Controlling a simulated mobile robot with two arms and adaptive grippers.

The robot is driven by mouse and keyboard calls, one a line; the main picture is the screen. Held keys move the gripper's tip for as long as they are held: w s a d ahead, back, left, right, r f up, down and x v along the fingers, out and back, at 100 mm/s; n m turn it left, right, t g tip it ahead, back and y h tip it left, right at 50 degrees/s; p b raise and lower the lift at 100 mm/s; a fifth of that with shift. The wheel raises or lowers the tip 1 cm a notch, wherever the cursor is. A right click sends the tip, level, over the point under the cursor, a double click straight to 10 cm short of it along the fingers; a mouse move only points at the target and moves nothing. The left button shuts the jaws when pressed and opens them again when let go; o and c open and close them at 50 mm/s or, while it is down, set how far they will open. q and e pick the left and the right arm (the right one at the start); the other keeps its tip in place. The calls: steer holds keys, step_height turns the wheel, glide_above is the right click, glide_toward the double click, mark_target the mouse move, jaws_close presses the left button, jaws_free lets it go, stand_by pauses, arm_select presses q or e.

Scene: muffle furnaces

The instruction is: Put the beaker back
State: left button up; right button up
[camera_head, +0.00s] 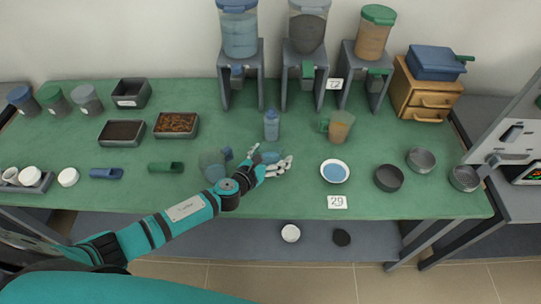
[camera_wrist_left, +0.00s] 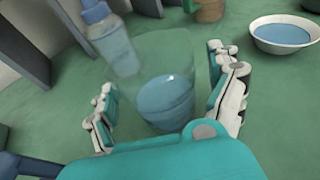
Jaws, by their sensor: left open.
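A clear beaker (camera_wrist_left: 165,98) with blue liquid stands on the green table top between the fingers of my left gripper (camera_wrist_left: 163,78). In the head view the beaker (camera_head: 268,153) is small and partly covered by the hand. My left gripper (camera_head: 272,157) is open around it, one finger on each side. In the left wrist view there seems to be a gap between the beaker and the fingers. My right gripper is in neither view.
A blue bottle (camera_head: 271,125) stands just behind the beaker. A clear jug (camera_head: 212,166) with a blue handle is left of the hand, near my arm. A white bowl (camera_head: 335,172) of blue liquid and an amber jug (camera_head: 340,127) are to the right. Dispensers (camera_head: 240,72) line the back.

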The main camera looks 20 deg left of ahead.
arm_select(q)
steer(key=shift+r, duration=0.15)
steer(key=v, duration=1.2)
